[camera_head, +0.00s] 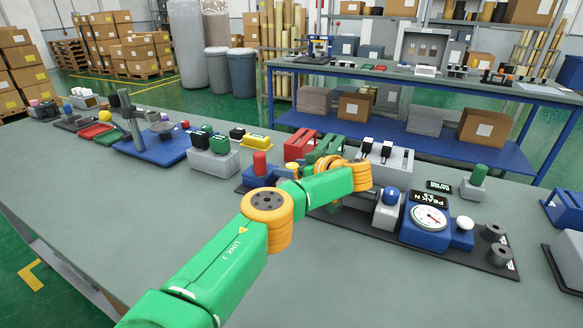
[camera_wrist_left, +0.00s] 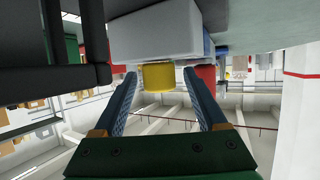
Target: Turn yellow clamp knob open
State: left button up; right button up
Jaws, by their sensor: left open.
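The yellow clamp knob is a short yellow cylinder (camera_wrist_left: 158,77) in the left wrist view, on the underside of a light grey block (camera_wrist_left: 157,35) as pictured. In the head view a yellow knob (camera_head: 292,167) shows just beyond my left arm. My left gripper (camera_wrist_left: 160,72) is open, with one finger on each side of the yellow cylinder. Gaps show between the fingers and its sides, and I see no grip on it. In the head view my own arm mostly hides the gripper and the lower part of the fixture.
A red cylinder (camera_head: 260,163) on a blue block stands left of the knob. Red (camera_head: 300,145) and green (camera_head: 325,148) blocks stand behind. A blue gauge box (camera_head: 425,220) is to the right. The front of the grey bench (camera_head: 370,290) is clear.

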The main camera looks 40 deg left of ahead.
pick_arm(q)
jog(key=v, duration=0.6)
jog(key=shift+s+d+r, duration=0.1)
jog(key=shift+d, duration=0.25)
